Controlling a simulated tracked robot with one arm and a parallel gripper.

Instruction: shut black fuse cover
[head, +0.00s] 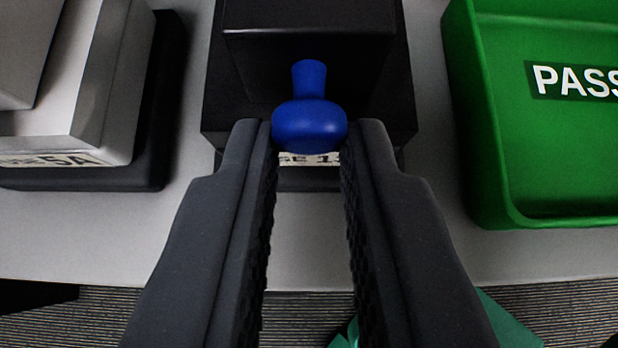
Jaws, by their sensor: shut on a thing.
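The black fuse cover (305,50) is a dark box near the top centre of the head view, standing on a black base (222,110). A blue knob (309,125) on a short stem sticks out from its front. My gripper (309,138) reaches in from the bottom, with its two fingertips on either side of the knob. It is shut on the blue knob. A pale label with dark print shows partly below the knob; most of it is hidden by the knob and fingers. I cannot tell from this view how far the cover is open or shut.
A grey box with a label ending in "5A" (85,125) stands on a black base to the left. A green tray marked "PASS" (490,190) stands to the right. Bare grey table (170,230) lies in front, ending at an edge above a striped floor.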

